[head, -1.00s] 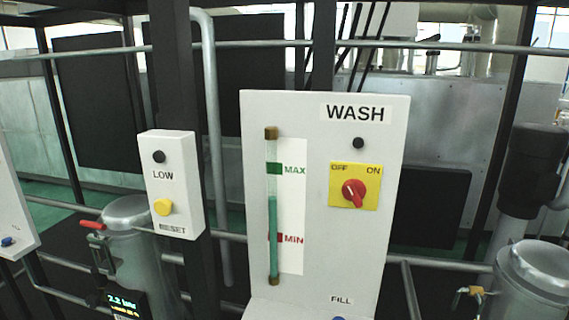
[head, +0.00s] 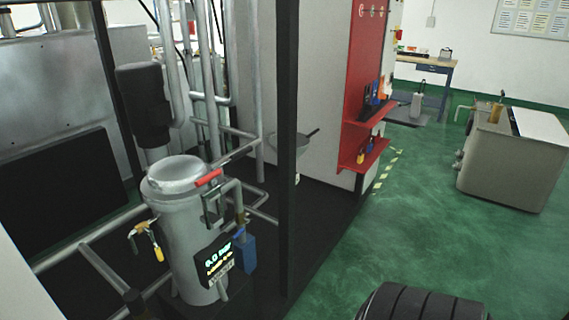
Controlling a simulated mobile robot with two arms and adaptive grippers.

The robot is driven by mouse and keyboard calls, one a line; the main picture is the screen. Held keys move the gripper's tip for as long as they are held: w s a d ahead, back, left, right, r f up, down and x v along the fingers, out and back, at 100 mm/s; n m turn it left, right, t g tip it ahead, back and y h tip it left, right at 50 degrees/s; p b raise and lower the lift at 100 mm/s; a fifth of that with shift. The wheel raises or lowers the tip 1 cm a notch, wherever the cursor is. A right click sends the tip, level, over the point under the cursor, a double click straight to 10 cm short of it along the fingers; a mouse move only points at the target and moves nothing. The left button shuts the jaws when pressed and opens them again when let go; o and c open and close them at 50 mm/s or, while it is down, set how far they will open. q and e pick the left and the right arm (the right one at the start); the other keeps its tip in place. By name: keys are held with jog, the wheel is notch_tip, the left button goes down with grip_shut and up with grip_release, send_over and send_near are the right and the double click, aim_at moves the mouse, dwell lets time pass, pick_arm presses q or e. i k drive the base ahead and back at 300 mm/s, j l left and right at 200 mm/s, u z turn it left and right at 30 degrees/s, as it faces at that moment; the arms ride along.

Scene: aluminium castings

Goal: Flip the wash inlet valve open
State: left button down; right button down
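A grey filter housing (head: 185,235) with a domed lid stands left of centre in the head view. A brass valve (head: 143,228) with a yellow lever (head: 157,252) sits on its left side; the lever hangs down. A red lever (head: 208,178) lies at the lid's right edge. No label shows which of these is the wash inlet valve. Neither of my grippers is in view.
A dark upright post (head: 287,150) stands right of the housing. Pipes (head: 90,238) run along the left. A red tool panel (head: 366,70) stands behind. Green floor lies open at right, before a grey tank (head: 510,165). A black ribbed object (head: 420,303) shows at the bottom edge.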

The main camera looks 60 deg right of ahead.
aim_at(243, 229)
jog(key=z, duration=1.45)
